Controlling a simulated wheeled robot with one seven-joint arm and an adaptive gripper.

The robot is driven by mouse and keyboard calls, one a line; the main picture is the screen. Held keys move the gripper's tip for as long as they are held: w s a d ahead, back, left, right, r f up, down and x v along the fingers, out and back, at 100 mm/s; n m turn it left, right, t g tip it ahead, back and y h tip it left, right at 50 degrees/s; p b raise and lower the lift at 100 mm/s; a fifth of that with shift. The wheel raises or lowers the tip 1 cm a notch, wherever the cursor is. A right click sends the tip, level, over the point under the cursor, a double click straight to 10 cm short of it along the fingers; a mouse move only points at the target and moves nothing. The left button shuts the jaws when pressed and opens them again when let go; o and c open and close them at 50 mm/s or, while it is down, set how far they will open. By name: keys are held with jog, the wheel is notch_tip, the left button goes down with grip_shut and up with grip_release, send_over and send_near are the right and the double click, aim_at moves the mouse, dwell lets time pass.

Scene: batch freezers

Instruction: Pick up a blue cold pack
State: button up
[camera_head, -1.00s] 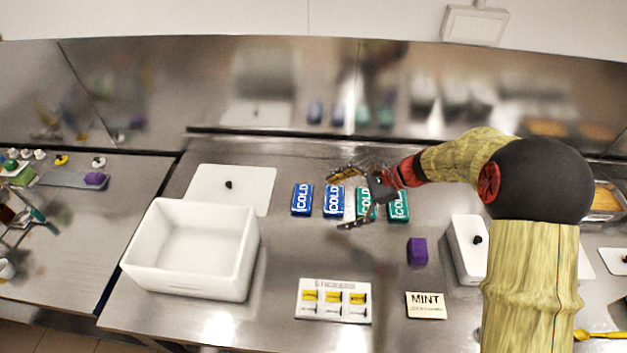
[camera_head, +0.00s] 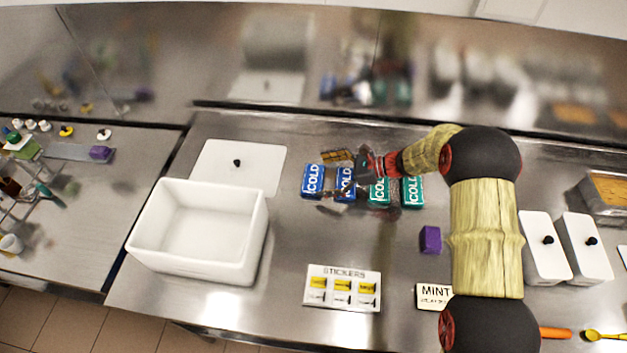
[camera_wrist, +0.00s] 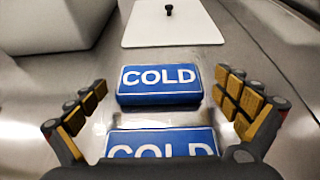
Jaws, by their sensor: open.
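Two blue cold packs lie side by side on the steel counter. The left one (camera_head: 313,182) shows whole in the wrist view (camera_wrist: 159,84), flat between and just beyond my fingertips. The right one (camera_head: 345,182) shows in the wrist view (camera_wrist: 163,143) closer to my palm, partly hidden by it. My gripper (camera_head: 336,182) is open, its fingers spread to either side of the packs; it also shows in the wrist view (camera_wrist: 160,97). Nothing is held. Two teal cold packs (camera_head: 412,192) lie to the right, one partly behind my gripper.
A white open bin (camera_head: 197,255) and its flat white lid (camera_head: 262,165) are on the left. A sticker card (camera_head: 342,303), a purple block (camera_head: 430,240) and a MINT card (camera_head: 432,296) lie in front. Lidded white containers (camera_head: 543,262) stand at right.

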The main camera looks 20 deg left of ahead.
aim_at(313, 179)
jog(key=x, duration=0.3)
jog(key=shift+d, duration=0.1)
jog(key=c, duration=1.1)
